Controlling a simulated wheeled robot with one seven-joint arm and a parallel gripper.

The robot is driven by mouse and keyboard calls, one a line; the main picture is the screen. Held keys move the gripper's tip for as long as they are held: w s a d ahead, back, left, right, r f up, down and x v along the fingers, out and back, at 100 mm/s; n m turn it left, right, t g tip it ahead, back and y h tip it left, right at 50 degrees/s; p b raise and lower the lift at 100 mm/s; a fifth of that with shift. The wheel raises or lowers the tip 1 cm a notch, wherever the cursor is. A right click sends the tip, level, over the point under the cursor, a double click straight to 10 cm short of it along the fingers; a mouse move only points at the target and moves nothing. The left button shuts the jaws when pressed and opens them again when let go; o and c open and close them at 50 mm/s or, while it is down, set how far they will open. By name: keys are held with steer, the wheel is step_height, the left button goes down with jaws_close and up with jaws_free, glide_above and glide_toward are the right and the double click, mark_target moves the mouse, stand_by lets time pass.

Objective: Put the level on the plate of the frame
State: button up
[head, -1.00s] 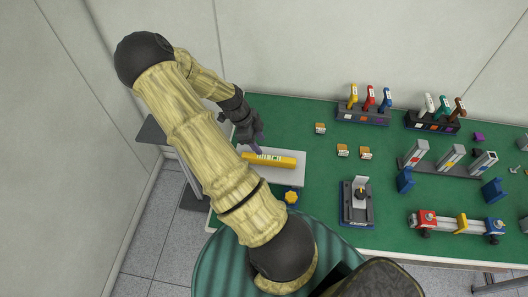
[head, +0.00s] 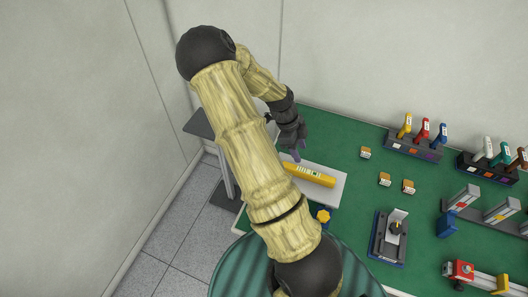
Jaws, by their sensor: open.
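The level, a yellow bar with a pale label and green marks (head: 312,175), lies flat on a pale grey plate (head: 335,196) at the left of the green table. My gripper (head: 297,154), dark with purple fingertips, is open just behind the level's left part and holds nothing. Whether a fingertip touches the level cannot be told. My arm hides the plate's left part. A rail with a red end block (head: 461,270) shows at the lower right, cut off by the picture's edge. Whether the pale plate belongs to a frame is not clear.
A yellow knob on a blue base (head: 322,216) stands before the plate. Small tan blocks (head: 385,179), a dark fixture (head: 389,239), a blue block (head: 446,225) and a rack of coloured handles (head: 413,145) stand to the right. Green table surface (head: 345,140) behind the plate is clear.

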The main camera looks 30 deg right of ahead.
steer(key=s+a+r+n+t+y, duration=0.1)
steer(key=a+r+n+t, duration=0.1)
steer(key=a+r+n, duration=0.3)
steer(key=s+a+r+n+t+y, duration=0.1)
steer(key=a+r+n, duration=0.4)
steer(key=a+n, duration=0.5)
steer(key=s+a+r+n+t, duration=0.3)
steer(key=a+r+n, duration=0.2)
steer(key=n, duration=0.8)
steer(key=a, duration=0.2)
steer(key=shift+a+y, duration=0.4)
steer(key=b+x, duration=0.2)
steer(key=shift+s+f+b, duration=0.2)
steer(key=shift+f+b, duration=0.1)
steer(key=shift+b, duration=0.05)
steer(key=shift+w, duration=0.1)
